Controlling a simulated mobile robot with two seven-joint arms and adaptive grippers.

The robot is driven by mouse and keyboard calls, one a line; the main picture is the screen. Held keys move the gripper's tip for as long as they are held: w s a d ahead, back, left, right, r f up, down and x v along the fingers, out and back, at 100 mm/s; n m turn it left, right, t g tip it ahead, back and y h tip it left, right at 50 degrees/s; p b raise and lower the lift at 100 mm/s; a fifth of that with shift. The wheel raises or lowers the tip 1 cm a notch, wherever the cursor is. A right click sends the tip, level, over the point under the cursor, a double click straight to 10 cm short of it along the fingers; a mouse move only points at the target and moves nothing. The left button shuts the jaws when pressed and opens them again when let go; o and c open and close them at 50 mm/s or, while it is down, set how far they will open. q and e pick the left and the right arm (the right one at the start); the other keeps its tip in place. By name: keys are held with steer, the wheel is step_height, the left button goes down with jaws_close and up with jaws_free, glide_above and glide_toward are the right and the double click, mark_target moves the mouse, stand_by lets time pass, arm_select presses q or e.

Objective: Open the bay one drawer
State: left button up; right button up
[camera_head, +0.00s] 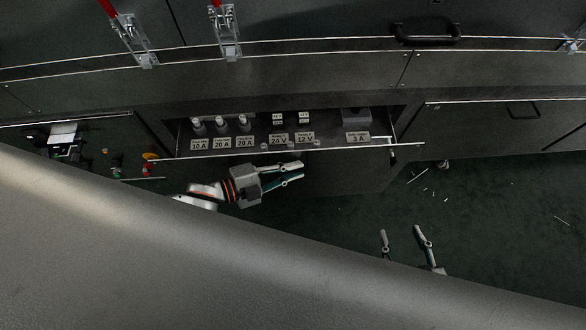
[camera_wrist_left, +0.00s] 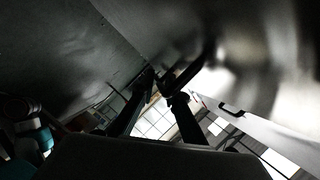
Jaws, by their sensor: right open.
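In the head view a dark drawer or shelf (camera_head: 340,148) under the cabinet shows its labelled contents behind a bright front edge. I cannot read whether it is bay one. My left gripper (camera_head: 302,170) is just in front of that edge, its fingers pointing right and a small gap between the tips. In the left wrist view the fingers (camera_wrist_left: 163,92) are close to a dark curved bar (camera_wrist_left: 190,70), perhaps a handle; whether they grip it is unclear. My right gripper (camera_head: 402,231) is open and empty over the dark floor, lower right, apart from the cabinet.
Labelled parts (camera_head: 277,140) stand in a row there. A closed panel (camera_head: 485,125) is at right. A black handle (camera_head: 428,34) and red levers (camera_head: 130,35) are above. My arm fills the lower left.

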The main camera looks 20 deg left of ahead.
arm_select(q)
steer(key=v, duration=1.2)
steer(key=shift+a+f, duration=0.1)
steer(key=shift+c, duration=0.2)
